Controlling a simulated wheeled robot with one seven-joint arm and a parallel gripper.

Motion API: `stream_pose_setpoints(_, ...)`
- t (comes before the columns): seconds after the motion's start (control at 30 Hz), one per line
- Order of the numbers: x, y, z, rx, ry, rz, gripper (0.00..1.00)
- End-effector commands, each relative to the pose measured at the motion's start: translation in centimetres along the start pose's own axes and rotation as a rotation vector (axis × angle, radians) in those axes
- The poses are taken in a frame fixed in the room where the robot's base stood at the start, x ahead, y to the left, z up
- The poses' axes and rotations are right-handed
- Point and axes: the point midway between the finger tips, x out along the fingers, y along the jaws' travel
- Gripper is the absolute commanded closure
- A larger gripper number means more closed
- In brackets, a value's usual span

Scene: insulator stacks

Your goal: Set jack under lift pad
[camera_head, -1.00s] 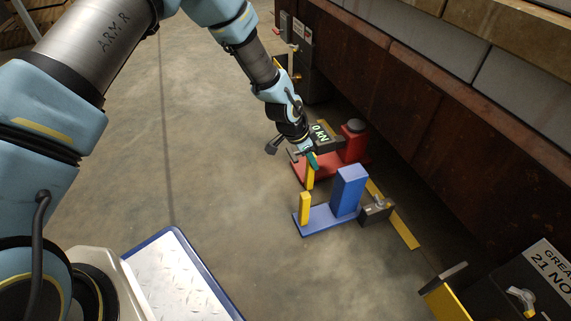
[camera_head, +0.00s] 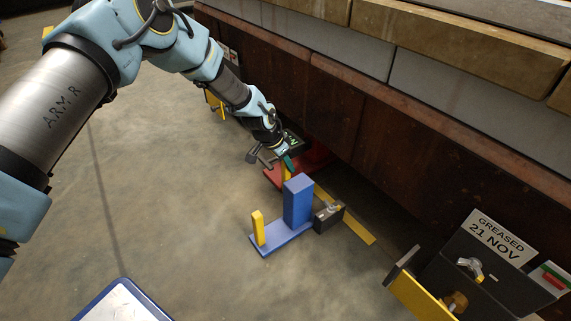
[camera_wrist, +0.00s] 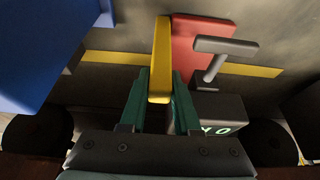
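The red jack (camera_head: 272,178) stands on the floor with its far part under the rusty beam (camera_head: 330,115); its top is hidden behind my arm and the beam's edge. My gripper (camera_head: 288,163) is at the jack's upright yellow handle (camera_head: 285,172). In the wrist view, the green fingers of my gripper (camera_wrist: 158,100) lie against both sides of the yellow handle (camera_wrist: 161,50), with the red jack body (camera_wrist: 192,45) beyond it. I cannot make out a lift pad.
A blue stand (camera_head: 298,203) with a yellow post is nearer, beside a dark block (camera_head: 329,217). A yellow floor strip (camera_head: 358,230) runs along the beam. A black box with a "GREASED 21 NOV" sign (camera_head: 497,238) is at right. Floor at left is clear.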

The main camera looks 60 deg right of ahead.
Motion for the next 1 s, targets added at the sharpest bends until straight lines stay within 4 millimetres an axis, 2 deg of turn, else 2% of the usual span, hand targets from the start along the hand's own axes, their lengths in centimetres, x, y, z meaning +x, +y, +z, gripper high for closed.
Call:
stream_pose_setpoints(0.03, 0.0, 0.2, -0.6, 0.003, 0.011, -0.001, 0.64)
stream_pose_setpoints(0.27, 0.0, 0.1, -0.3, 0.002, 0.006, -0.001, 0.40)
stream_pose_setpoints(0.57, -0.5, 0.0, -0.2, 0.001, 0.004, -0.001, 0.40)
stream_pose_setpoints(0.67, -1.9, -0.1, -0.4, 0.001, 0.004, -0.002, 0.40)
stream_pose_setpoints(1.0, -8.4, 0.0, -0.4, 0.002, 0.005, -0.001, 0.40)
